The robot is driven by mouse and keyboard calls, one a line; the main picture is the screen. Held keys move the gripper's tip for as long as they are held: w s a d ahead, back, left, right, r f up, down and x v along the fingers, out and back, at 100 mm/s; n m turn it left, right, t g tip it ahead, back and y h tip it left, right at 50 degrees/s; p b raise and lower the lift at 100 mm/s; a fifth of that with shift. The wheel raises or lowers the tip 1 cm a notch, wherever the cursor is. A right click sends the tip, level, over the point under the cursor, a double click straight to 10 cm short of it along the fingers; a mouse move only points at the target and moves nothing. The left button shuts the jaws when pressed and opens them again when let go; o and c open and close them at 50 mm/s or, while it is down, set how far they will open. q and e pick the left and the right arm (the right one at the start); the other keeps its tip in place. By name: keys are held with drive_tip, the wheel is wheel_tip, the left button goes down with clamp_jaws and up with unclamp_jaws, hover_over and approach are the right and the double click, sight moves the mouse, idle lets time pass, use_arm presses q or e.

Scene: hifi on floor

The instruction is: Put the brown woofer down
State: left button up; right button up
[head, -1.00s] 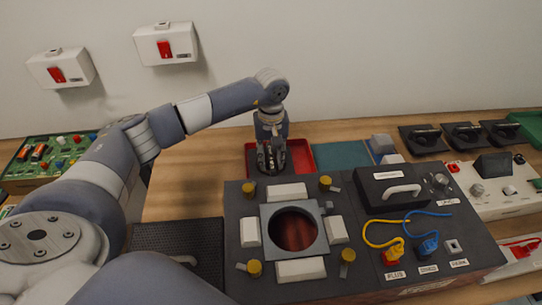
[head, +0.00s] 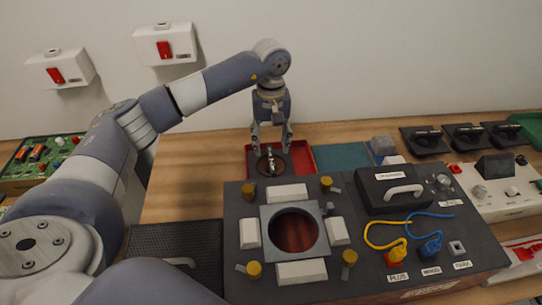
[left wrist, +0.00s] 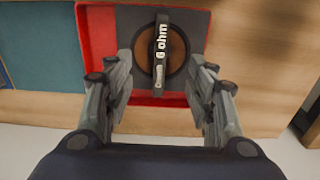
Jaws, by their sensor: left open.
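The brown woofer (head: 269,166) lies in the red tray (head: 303,158) behind the dark hi-fi box. It has a square dark plate, a round brown cone and a raised bar across it. In the left wrist view the woofer (left wrist: 176,55) shows a black bar lettered "6 ohm", and the tray's red edge (left wrist: 97,60) lies beside it. My left gripper (head: 271,147) is open and empty just above the woofer, its fingers apart on either side of the bar. It also shows in the left wrist view (left wrist: 165,80). My right gripper is not in view.
The dark box (head: 350,270) with a round opening (head: 293,231) and yellow clamps stands in front of the tray. A teal mat (head: 342,156) lies right of the tray. A black perforated panel (head: 180,245) is at the left. Bare wood shows left of the tray.

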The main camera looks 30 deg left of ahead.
use_arm(q)
drive_tip(key=shift+r+b, duration=0.3)
drive_tip(key=shift+r, duration=2.5)
